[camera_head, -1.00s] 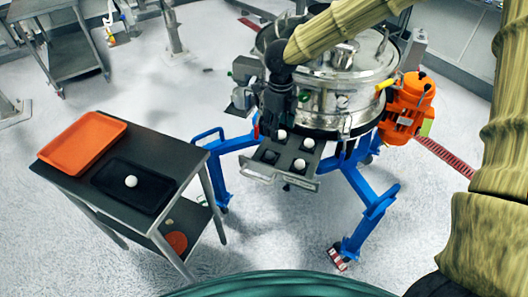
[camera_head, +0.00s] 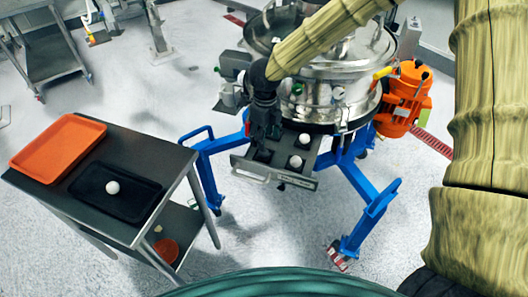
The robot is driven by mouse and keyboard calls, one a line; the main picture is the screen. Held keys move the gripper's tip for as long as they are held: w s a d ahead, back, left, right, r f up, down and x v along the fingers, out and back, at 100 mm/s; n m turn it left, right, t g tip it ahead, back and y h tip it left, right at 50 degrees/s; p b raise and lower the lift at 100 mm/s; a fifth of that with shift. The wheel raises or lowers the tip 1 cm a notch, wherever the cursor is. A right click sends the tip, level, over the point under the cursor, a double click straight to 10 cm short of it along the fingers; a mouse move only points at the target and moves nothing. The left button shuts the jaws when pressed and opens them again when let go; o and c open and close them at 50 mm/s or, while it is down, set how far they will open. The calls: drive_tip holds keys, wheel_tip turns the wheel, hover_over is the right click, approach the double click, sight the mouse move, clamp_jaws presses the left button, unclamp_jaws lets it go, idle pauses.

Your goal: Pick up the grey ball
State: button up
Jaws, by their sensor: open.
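Several pale white to light-grey balls are in view, and I cannot tell which one counts as the grey ball. Another pale ball (camera_head: 112,187) lies on the black tray (camera_head: 135,207) on the side table. My gripper (camera_head: 264,140), black and pointing down, hangs over the drawer's back left part, left of the balls. It is open. It hides part of the drawer.
The steel sifter (camera_head: 335,95) stands behind the drawer on a blue frame (camera_head: 365,215), with an orange motor (camera_head: 405,100) at right. The side table (camera_head: 150,160) also bears an orange tray (camera_head: 57,146). Floor is clear between table and frame.

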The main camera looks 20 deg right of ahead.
sight(264, 153)
drive_tip(key=f, duration=0.1)
drive_tip(key=f+p, duration=0.1)
drive_tip(key=f, duration=0.2)
drive_tip(key=shift+s+a+f, duration=0.1)
drive_tip(key=shift+a+f, duration=0.2)
drive_tip(key=shift+f, duration=0.1)
drive_tip(key=shift+d+f, duration=0.1)
drive_tip(key=shift+f, duration=0.3)
drive_tip(key=c, duration=0.9)
